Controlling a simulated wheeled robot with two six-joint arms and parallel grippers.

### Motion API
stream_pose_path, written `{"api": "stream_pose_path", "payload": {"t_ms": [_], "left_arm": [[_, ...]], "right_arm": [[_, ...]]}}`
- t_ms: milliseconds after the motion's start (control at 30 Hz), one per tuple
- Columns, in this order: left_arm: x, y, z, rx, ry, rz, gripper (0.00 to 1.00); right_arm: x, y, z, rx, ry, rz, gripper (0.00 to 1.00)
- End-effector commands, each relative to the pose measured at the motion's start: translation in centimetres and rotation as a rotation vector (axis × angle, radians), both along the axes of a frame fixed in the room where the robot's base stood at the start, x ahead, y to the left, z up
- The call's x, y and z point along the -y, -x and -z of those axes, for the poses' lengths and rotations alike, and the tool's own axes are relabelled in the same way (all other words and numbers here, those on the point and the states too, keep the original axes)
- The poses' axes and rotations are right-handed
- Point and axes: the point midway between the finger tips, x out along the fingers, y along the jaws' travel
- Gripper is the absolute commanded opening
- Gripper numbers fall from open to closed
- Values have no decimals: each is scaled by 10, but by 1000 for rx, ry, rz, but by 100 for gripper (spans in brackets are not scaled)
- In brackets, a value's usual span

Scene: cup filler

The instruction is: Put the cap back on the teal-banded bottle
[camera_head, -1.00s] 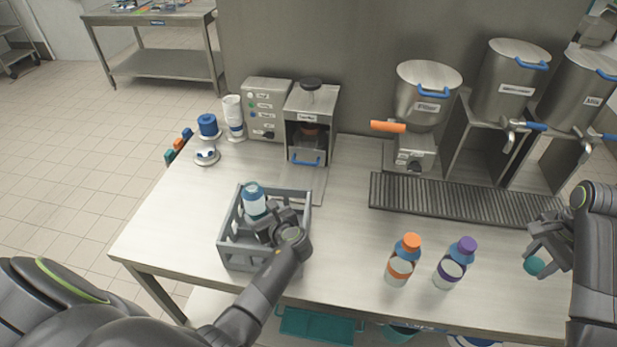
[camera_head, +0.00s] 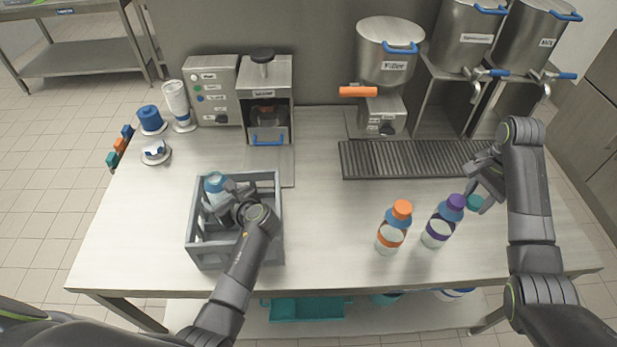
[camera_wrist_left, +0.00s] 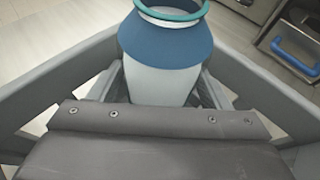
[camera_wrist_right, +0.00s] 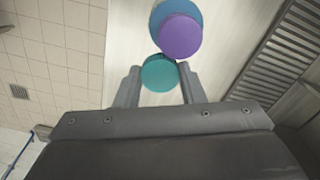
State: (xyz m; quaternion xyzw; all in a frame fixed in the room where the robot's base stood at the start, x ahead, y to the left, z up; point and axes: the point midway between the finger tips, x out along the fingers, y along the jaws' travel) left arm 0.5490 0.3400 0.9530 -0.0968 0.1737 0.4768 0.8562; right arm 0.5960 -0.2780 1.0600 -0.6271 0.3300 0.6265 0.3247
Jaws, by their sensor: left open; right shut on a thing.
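The teal-banded bottle (camera_head: 214,186) stands in the grey crate (camera_head: 190,236), blue at the shoulder and pale below. In the left wrist view its uncapped neck shows a teal ring (camera_wrist_left: 172,16). My left gripper (camera_head: 228,200) is open, with its fingers on either side of the bottle (camera_wrist_left: 165,65); contact cannot be told. My right gripper (camera_head: 484,194) is shut on the teal cap (camera_head: 475,203), held up at the right, close to the purple-capped bottle in the picture. The cap also shows between the fingertips in the right wrist view (camera_wrist_right: 160,74).
The orange-capped bottle (camera_head: 392,232) and the purple-capped bottle (camera_head: 440,224) stand at the front right, between crate and right arm. Behind them lies a drip grate (camera_head: 410,160) below the dispensers. The table between crate and orange-capped bottle is clear.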

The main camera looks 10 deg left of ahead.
Motion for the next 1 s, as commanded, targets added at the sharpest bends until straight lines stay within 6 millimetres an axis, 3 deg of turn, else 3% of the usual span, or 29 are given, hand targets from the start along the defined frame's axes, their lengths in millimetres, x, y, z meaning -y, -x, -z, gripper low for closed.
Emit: {"api": "stream_pose_path", "payload": {"t_ms": [267,700,1000], "left_arm": [[0,0,0,-1,1,0,72],[0,0,-1,1,1,1,16],[0,0,-6,2,2,-1,14]], "right_arm": [[1,0,-1,0,1,1,15],[1,0,-1,0,1,1,15],[1,0,-1,0,1,1,15]]}}
